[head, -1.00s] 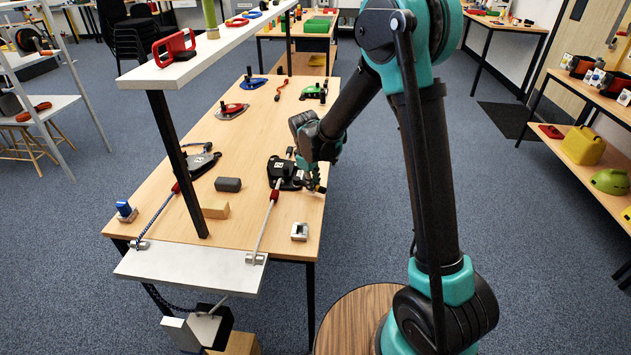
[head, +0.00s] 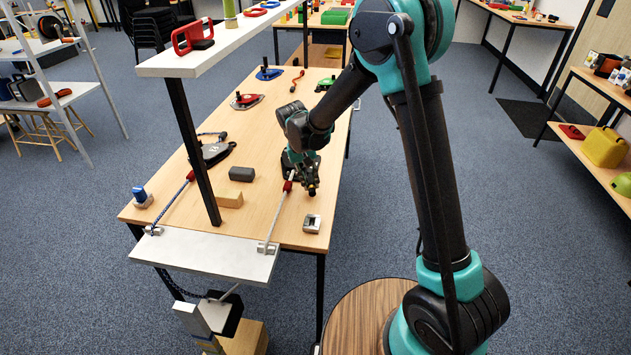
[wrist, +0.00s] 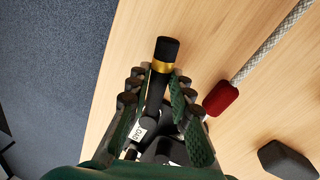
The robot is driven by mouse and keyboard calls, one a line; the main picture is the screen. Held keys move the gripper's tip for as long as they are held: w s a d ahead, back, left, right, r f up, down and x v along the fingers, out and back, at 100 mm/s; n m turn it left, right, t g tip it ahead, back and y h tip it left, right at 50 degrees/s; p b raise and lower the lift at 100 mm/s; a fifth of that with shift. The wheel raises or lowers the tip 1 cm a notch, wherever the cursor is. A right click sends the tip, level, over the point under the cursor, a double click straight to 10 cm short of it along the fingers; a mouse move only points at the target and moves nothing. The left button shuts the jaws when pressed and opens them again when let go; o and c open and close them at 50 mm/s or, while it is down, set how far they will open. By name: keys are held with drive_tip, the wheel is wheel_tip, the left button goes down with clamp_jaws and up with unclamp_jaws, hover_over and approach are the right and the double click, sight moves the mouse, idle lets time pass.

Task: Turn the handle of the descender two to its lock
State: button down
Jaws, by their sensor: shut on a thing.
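A black descender (head: 289,163) sits on the wooden table near its right edge, mostly hidden by my gripper in the head view. A grey rope with a red sleeve (head: 288,187) runs from it to the table's front. In the wrist view its black handle (wrist: 157,88), with a gold ring and a black end, lies between the fingers of my gripper (wrist: 153,92). The fingers are shut on the handle. My gripper also shows in the head view (head: 311,184), low over the descender. A white label with dark marks shows below; I cannot read it for certain.
A second, grey descender (head: 214,153) with a blue rope is to the left. A dark block (head: 242,174), a wooden block (head: 230,200) and a small metal piece (head: 312,223) lie nearby. A white shelf (head: 212,52) on a black post stands over the left side.

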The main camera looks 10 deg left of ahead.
drive_tip(key=shift+a+m, duration=0.9)
drive_tip(key=shift+m, duration=0.5)
drive_tip(key=shift+g, duration=0.3)
drive_tip(key=c, duration=1.3)
unclamp_jaws()
drive_tip(key=shift+c, duration=0.2)
wheel_tip(320, 180, up, 12)
drive_tip(key=a, duration=0.2)
drive_tip(key=shift+a, duration=0.25)
drive_tip(key=shift+f, duration=0.1)
